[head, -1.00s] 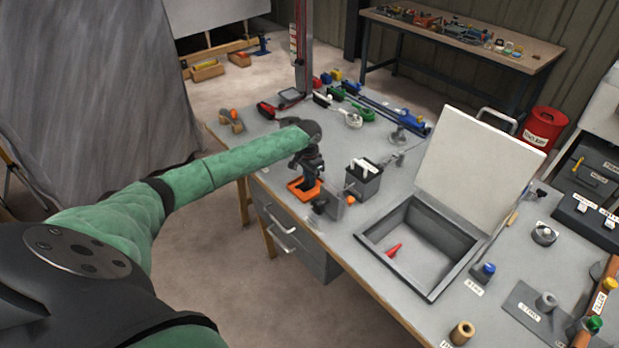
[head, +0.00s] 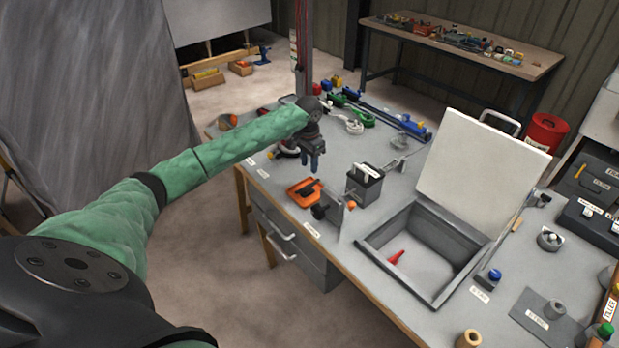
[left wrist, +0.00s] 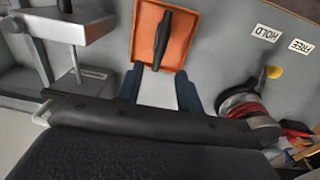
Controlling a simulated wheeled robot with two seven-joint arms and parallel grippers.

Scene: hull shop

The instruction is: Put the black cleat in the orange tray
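The black cleat (left wrist: 162,40) lies inside the orange tray (left wrist: 183,50) in the left wrist view. In the head view the orange tray (head: 293,195) is near the front edge of the bench, with the dark cleat (head: 308,188) in it. My left gripper (head: 312,168) is above and behind the tray, fingers pointing down. In the left wrist view its two blue fingers (left wrist: 160,92) are apart with nothing between them, short of the tray. My right gripper is not in view.
A dark box with a white handle (head: 365,183) and a small vise-like tool (head: 333,208) stand right of the tray. An open-lidded bin (head: 405,280) holds a red piece. HOLD (left wrist: 266,33) and FREE labels lie near a red-ringed object (left wrist: 243,105).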

